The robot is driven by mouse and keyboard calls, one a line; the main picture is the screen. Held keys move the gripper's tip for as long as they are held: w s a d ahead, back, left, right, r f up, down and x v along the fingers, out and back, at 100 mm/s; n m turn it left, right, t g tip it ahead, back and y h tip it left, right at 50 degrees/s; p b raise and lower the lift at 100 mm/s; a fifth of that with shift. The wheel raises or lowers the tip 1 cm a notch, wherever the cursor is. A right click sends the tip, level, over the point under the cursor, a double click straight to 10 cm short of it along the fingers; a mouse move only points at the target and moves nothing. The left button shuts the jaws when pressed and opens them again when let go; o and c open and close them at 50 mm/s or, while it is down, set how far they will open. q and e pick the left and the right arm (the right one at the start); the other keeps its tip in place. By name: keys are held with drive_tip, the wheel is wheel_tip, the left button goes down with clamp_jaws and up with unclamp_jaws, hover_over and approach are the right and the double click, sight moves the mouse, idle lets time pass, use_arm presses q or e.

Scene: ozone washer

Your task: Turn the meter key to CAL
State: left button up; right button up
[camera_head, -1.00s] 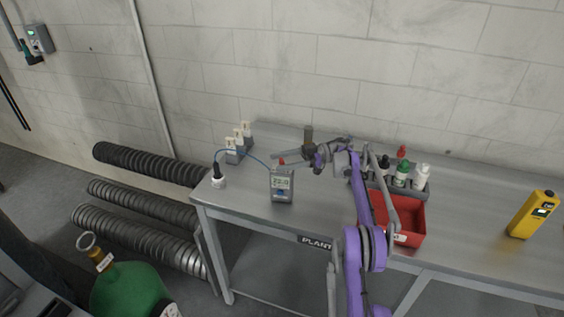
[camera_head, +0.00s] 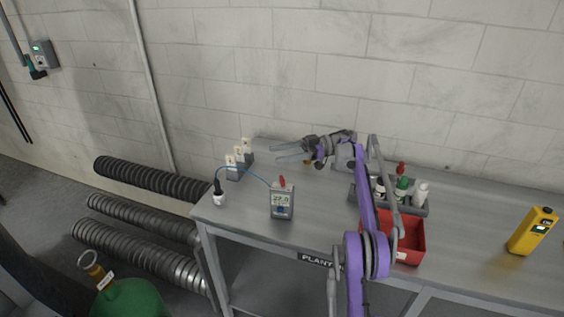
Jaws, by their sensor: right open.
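The grey meter (camera_head: 282,201) stands on the steel bench, with a lit display and a red key (camera_head: 282,181) on its top. A blue cable (camera_head: 243,170) runs from it to a probe in a small white-based holder (camera_head: 218,195) at the bench's left end. The key's exact setting is too small to read. My right gripper (camera_head: 276,153) is open and empty, above the bench behind the meter, with its fingers pointing left. It is apart from the key. My left gripper is not in view.
Several white-topped bottles (camera_head: 238,160) stand at the back left. A bottle rack (camera_head: 413,208) and a red bin (camera_head: 411,240) are right of the meter, partly behind my purple arm. A yellow handheld device (camera_head: 532,231) stands far right. Bench around the meter's front is clear.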

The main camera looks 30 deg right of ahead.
sight(282, 183)
drive_tip(key=shift+s, duration=0.1)
